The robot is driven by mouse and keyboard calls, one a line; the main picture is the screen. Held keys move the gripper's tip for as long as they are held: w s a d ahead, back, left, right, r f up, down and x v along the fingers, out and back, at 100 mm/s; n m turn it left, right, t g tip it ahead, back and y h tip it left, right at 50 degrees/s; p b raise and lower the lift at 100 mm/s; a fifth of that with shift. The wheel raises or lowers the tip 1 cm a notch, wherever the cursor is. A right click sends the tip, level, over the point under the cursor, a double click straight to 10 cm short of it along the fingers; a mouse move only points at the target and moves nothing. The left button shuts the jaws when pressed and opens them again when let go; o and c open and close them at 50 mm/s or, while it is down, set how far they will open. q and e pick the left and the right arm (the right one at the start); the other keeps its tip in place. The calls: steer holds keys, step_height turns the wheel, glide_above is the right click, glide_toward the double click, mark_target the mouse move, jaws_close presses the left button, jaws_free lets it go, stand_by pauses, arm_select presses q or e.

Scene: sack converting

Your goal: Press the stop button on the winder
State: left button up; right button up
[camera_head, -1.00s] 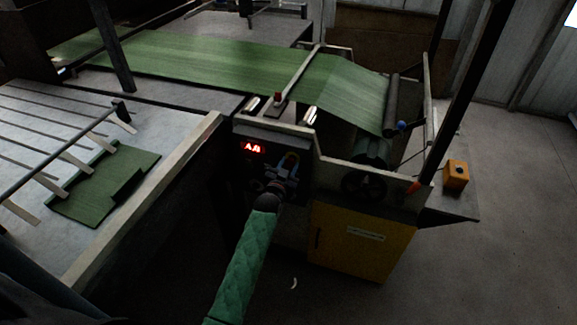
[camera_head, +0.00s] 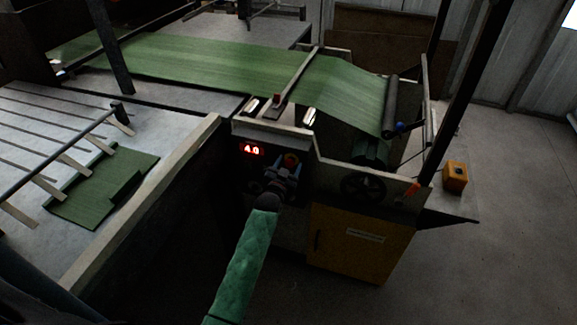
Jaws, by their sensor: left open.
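The winder's dark control panel (camera_head: 240,168) is in the middle of the head view, with a lit red display (camera_head: 251,149) at its upper left that seems to read 4.0. A red button with an orange-yellow surround (camera_head: 291,160) sits right of the display; I take it for the stop button. My left gripper (camera_head: 286,170), on the green-sleeved arm, is open and empty in front of the panel. Its fingertips are just below and around the red button in the picture. I cannot tell whether they touch it. The gripper hides the panel's lower part. My right gripper is not in view.
Green sack web (camera_head: 210,62) runs across the machine to the roller (camera_head: 390,105) at right. A yellow cabinet (camera_head: 362,245) stands below the panel's right side. A yellow box (camera_head: 455,176) sits on the right ledge. A slatted table (camera_head: 175,178) lies left; open floor lies right.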

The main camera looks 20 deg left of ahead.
arm_select(q)
steer(key=shift+s, duration=0.1)
steer(key=shift+s+f, duration=0.1)
steer(key=shift+s, duration=0.1)
steer(key=s+b, duration=0.3)
steer(key=s, duration=0.4)
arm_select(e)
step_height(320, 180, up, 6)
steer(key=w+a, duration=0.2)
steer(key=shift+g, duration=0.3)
arm_select(q)
steer(key=shift+s+a, duration=0.1)
